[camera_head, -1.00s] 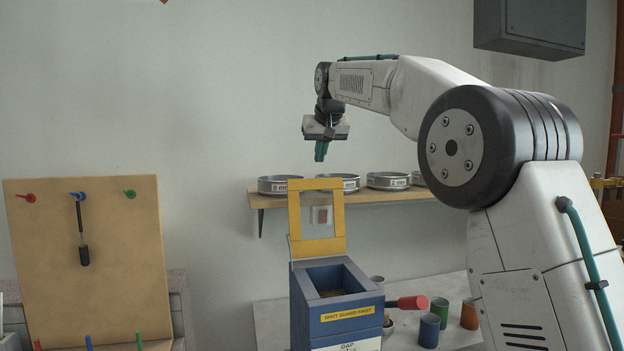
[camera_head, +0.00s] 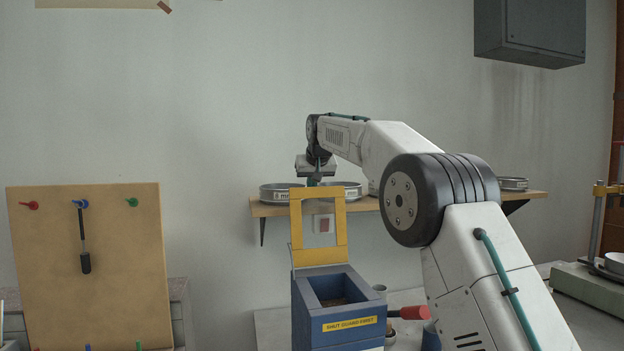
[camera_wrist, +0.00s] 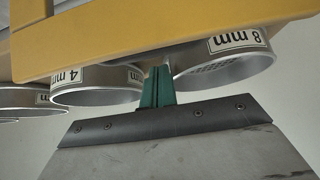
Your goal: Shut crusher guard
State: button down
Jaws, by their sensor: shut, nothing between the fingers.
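The crusher (camera_head: 345,325) is a blue box with an open top and a red-handled crank at its right side. Its yellow guard frame (camera_head: 341,225) stands upright, hinged at the back of the box, so the guard is open. My gripper (camera_head: 314,182) is at the guard's top bar, apparently on its far side. Its green fingers are shut and empty, and the bar partly hides their tips. In the wrist view the fingers (camera_wrist: 158,85) point towards the yellow guard (camera_wrist: 150,38), close to its edge. I cannot tell whether they touch.
A wall shelf (camera_head: 364,205) with several round sieves (camera_head: 281,193) is behind the guard. A pegboard (camera_head: 85,265) with a hanging tool stands at the left. A grey wall cabinet (camera_head: 530,30) is at the upper right.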

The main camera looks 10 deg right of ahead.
jog(key=shift+s+r, duration=0.1)
jog(key=shift+s, duration=1.45)
jog(key=shift+a, duration=0.1)
